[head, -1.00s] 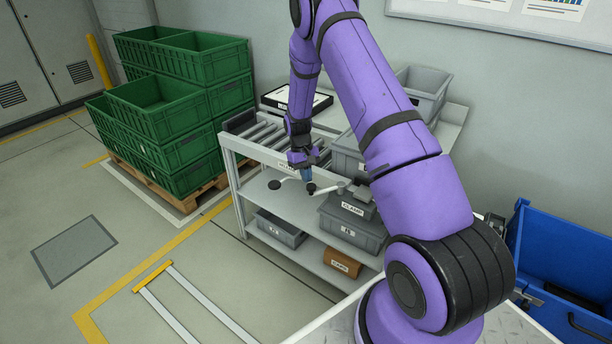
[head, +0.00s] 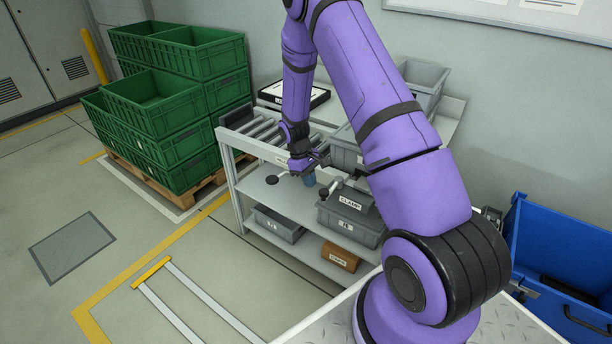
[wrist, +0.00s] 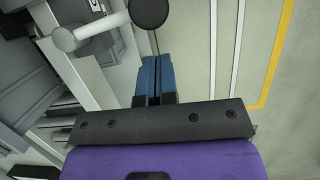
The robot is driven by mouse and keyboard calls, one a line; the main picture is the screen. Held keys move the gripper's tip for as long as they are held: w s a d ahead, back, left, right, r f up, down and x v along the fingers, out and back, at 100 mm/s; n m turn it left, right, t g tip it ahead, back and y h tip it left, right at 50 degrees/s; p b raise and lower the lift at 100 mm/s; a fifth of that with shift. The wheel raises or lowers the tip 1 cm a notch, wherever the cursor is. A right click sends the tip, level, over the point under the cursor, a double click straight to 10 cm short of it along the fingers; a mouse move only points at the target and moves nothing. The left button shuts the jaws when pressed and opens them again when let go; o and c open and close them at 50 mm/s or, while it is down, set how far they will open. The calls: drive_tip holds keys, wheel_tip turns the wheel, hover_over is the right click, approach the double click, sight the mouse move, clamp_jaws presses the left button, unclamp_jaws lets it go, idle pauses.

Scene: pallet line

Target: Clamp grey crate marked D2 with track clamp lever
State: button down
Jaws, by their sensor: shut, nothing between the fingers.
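The track clamp lever is a light grey arm with a round black knob (head: 323,191), above the box labelled CLAMP (head: 350,202) at the workbench front. In the wrist view its knob (wrist: 148,11) and grey pivot (wrist: 64,39) lie just beyond the fingertips. My gripper (head: 309,181) points down beside the knob. Its blue fingers (wrist: 154,80) are together and empty; I cannot tell whether they touch the lever. A grey crate (head: 345,150) stands on the bench behind my arm, which partly covers it. No D2 mark is readable.
Green crates (head: 165,105) stand left; a blue bin (head: 560,260) stands right.

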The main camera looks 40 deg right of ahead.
drive_tip(key=shift+s+d+n+t+h, duration=0.15)
drive_tip(key=shift+s+n+h, duration=0.1)
drive_tip(key=shift+s+n, duration=0.7)
drive_tip(key=shift+s+d+n+t+h, duration=0.15)
drive_tip(key=shift+s+n+h, duration=0.1)
drive_tip(key=shift+s+n, duration=0.7)
